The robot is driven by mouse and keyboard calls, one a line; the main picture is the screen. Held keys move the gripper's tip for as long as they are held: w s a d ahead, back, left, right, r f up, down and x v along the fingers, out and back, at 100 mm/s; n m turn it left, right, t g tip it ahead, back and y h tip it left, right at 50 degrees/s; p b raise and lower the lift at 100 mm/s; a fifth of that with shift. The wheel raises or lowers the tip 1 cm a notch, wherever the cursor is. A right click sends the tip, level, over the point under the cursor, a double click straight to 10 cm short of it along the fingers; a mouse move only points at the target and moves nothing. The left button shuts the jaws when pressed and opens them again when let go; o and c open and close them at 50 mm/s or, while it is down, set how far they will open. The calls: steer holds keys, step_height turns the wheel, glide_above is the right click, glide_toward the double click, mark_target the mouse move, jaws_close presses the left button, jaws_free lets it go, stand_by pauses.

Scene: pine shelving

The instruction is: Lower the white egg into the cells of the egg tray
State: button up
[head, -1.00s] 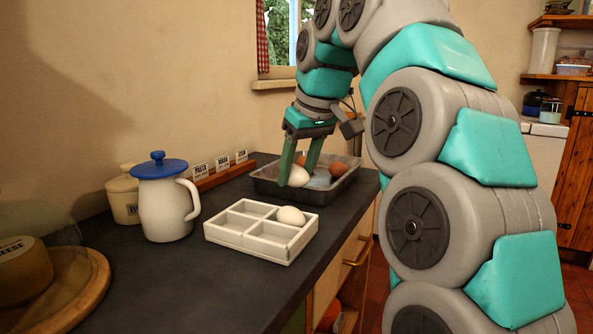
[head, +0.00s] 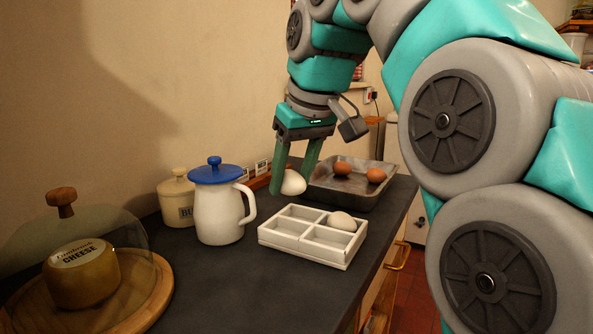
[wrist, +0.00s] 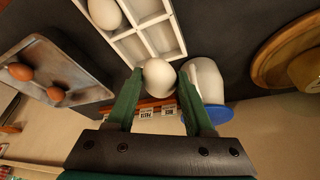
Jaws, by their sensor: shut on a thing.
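My gripper (head: 293,188) is shut on a white egg (head: 293,182), holding it above the counter behind the egg tray. In the wrist view the held egg (wrist: 158,77) sits between the green fingertips. The white egg tray (head: 300,252) has several square cells and stands on the counter in front of the gripper. Another white egg (head: 342,221) rests in its back right cell. In the wrist view the tray (wrist: 140,19) lies just beyond the held egg, and the held egg overlaps its edge. The other cells in view are empty.
A metal pan (head: 350,197) with two brown eggs (head: 376,174) stands behind the tray to the right. A white jug with a blue lid (head: 218,172) is close on the tray's left. A cream pot (head: 178,196) and a cheese dome (head: 95,235) stand farther left.

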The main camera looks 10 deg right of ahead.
mark_target(288, 194)
steer(key=shift+s+a+f, duration=0.1)
steer(key=shift+a+f, duration=0.05)
steer(key=shift+w+a, duration=0.1)
steer(key=shift+w, duration=0.2)
stand_by(0.3)
stand_by(0.4)
steer(key=shift+f+b, duration=0.3)
steer(key=shift+f, duration=0.6)
steer(key=shift+f+b, duration=0.4)
steer(key=shift+f, duration=0.25)
stand_by(0.5)
steer(key=o, duration=0.9)
steer(key=shift+c, duration=0.2)
